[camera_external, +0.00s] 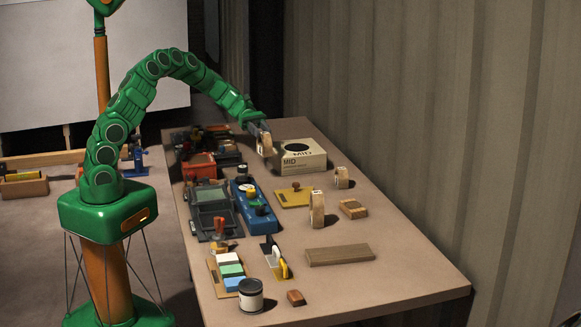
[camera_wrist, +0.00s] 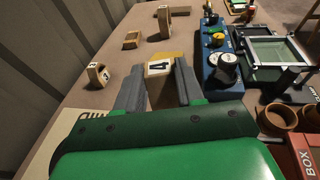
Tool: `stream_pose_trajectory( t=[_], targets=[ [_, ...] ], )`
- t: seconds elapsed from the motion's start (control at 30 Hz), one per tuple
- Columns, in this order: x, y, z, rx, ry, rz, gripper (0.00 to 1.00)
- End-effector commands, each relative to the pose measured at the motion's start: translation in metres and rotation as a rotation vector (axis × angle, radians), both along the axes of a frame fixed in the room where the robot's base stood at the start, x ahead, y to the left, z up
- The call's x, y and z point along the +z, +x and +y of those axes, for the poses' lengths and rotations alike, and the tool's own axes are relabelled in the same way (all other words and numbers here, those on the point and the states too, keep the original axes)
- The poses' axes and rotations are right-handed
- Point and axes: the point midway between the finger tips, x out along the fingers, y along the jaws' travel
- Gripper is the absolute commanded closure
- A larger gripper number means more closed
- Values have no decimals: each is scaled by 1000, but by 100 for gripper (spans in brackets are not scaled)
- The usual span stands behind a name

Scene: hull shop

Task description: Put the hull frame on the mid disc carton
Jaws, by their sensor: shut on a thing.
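The hull frame (camera_wrist: 159,68) is a pale wooden piece marked with a dark 4. My gripper (camera_wrist: 157,78) is shut on it, with one grey finger on each side. In the external view my gripper (camera_external: 259,130) holds the hull frame (camera_external: 266,147) just left of the mid disc carton, apparently above the table. The mid disc carton (camera_external: 303,163) is a cream box lettered MID, with a black disc on its top. In the wrist view only part of the carton (camera_wrist: 57,128) shows at the lower left, partly hidden by my gripper's green body.
Two similar wooden pieces (camera_external: 317,209) (camera_external: 342,177) stand right of and nearer than the carton. A wooden plank (camera_external: 339,254) lies farther forward. The right table edge is mostly clear.

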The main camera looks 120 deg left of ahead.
Motion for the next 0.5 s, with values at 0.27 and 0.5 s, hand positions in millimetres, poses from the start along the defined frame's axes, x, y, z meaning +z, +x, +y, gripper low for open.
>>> stream_pose_trajectory(
  t=[0.27,0.5],
  targets=[
    [23,24,69,237,19,6,100],
    [48,33,138,473,14,2,100]
  ],
)
